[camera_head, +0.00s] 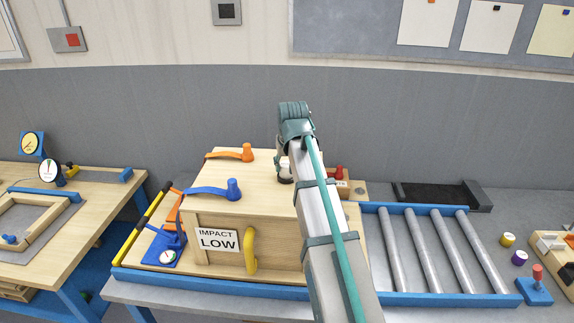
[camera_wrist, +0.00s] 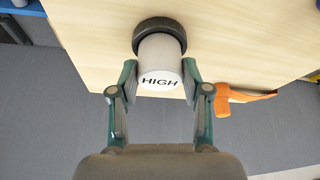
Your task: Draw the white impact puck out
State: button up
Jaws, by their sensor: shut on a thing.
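The white impact puck (camera_wrist: 160,68) is a short white cylinder marked HIGH on its end. It stands in a dark ring (camera_wrist: 158,28) on the top of the wooden box (camera_wrist: 100,40). My gripper (camera_wrist: 158,74) has one finger on each side of the puck and is shut on it. In the head view the puck (camera_head: 285,169) shows as a small white piece above a dark base, partly hidden by my arm. The box (camera_head: 240,205) carries a label reading IMPACT LOW on its front.
An orange lever (camera_head: 232,153) and a blue lever (camera_head: 214,190) lie on the box top, left of the puck. A yellow handle (camera_head: 250,250) is on the front. A red part (camera_head: 337,173) stands right of my arm, before a roller conveyor (camera_head: 425,250).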

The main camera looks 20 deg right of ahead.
aim_at(285, 162)
jog(key=shift+r, duration=0.2)
jog(key=shift+r+p, duration=1.45)
jog(key=shift+r, duration=0.7)
jog(key=shift+a, duration=0.1)
